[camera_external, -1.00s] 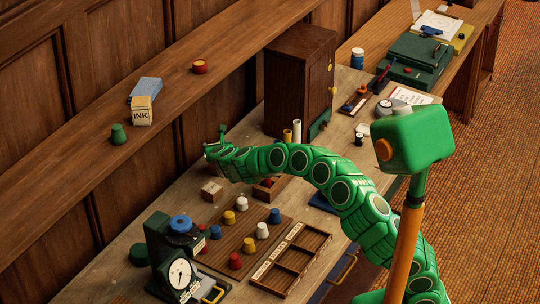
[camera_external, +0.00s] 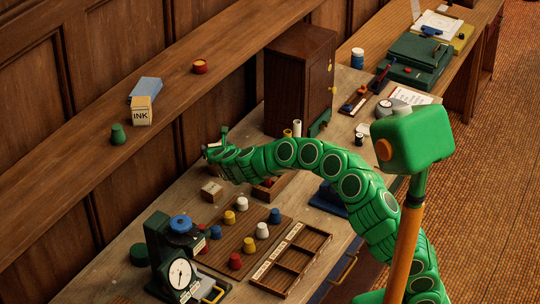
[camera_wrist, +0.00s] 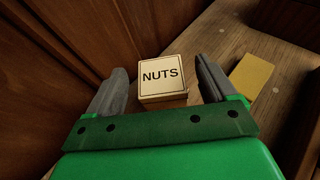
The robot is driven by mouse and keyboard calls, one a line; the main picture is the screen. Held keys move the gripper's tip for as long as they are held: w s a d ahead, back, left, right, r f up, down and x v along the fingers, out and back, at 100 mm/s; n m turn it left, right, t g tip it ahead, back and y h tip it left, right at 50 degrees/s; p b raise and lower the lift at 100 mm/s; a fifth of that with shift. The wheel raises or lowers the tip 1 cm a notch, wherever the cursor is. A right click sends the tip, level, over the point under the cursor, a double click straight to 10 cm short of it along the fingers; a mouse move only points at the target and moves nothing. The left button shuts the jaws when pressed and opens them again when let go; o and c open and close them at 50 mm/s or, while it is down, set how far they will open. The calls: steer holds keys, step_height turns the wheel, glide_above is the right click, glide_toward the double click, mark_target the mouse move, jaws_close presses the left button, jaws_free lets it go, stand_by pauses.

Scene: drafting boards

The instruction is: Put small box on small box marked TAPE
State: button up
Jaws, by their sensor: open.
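In the wrist view, a small cream box marked NUTS (camera_wrist: 162,78) lies ahead between the two fingers of my gripper (camera_wrist: 162,83), with gaps visible at its sides. The gripper is open and empty. In the external view, my gripper (camera_external: 216,145) is low over the back of the desk, near the panelled wall. A small pale-topped box (camera_external: 211,191) stands on the desk just in front of it; its marking is too small to read. I see no box clearly marked TAPE.
A dark wooden cabinet (camera_external: 299,80) stands to the right of my gripper. A shelf (camera_external: 70,185) along the wall holds a box marked INK (camera_external: 141,111). A yellow block (camera_wrist: 252,76) lies right of the NUTS box. Coloured pegs on a board (camera_external: 230,247) stand nearer the front.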

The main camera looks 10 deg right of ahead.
steer(key=v, duration=0.8)
steer(key=shift+s, duration=0.25)
steer(key=shift+r, duration=0.1)
steer(key=shift+r, duration=0.1)
